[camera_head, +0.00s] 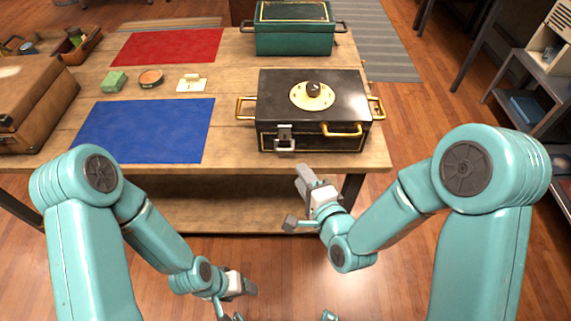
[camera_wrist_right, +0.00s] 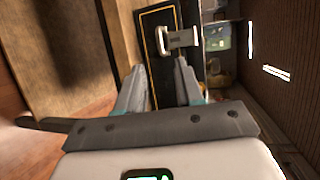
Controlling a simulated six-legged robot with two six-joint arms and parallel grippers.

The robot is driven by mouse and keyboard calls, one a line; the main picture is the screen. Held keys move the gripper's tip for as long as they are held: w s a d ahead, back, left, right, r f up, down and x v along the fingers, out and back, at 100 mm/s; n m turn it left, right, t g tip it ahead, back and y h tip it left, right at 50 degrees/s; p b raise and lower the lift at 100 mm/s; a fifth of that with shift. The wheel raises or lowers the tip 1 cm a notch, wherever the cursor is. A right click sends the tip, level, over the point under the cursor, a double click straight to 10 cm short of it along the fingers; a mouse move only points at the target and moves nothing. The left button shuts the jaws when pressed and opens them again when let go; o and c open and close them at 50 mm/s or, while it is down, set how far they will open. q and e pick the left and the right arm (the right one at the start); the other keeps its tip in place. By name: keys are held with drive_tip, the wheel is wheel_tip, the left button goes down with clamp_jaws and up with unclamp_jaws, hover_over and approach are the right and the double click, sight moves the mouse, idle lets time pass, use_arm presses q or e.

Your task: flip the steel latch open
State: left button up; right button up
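The steel latch (camera_head: 284,137) is on the front of a black box (camera_head: 330,88) with gold trim and brass handles, left of the front handle. In the right wrist view the latch (camera_wrist_right: 180,40) lies just beyond the fingertips, nearer the right finger. My right gripper (camera_head: 304,174) is in front of and below the latch, before the table edge. Its fingers (camera_wrist_right: 158,72) are apart with nothing between them. My left gripper (camera_head: 248,288) hangs low over the floor at the front; its finger gap cannot be made out.
The wooden table (camera_head: 235,155) also bears a green box (camera_head: 293,28) behind, a blue mat (camera_head: 145,130), a red mat (camera_head: 168,46), small items and a brown case (camera_head: 38,105) at left. A grey shelf (camera_head: 530,95) stands right. Floor before the table is clear.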

sight(285, 151)
drive_tip(key=p+x, duration=0.2)
drive_tip(key=x, duration=0.8)
drive_tip(key=shift+p, duration=0.3)
drive_tip(key=shift+w+a+f, duration=0.1)
drive_tip(key=shift+w+f, duration=0.05)
drive_tip(key=shift+w, duration=0.25)
clamp_jaws()
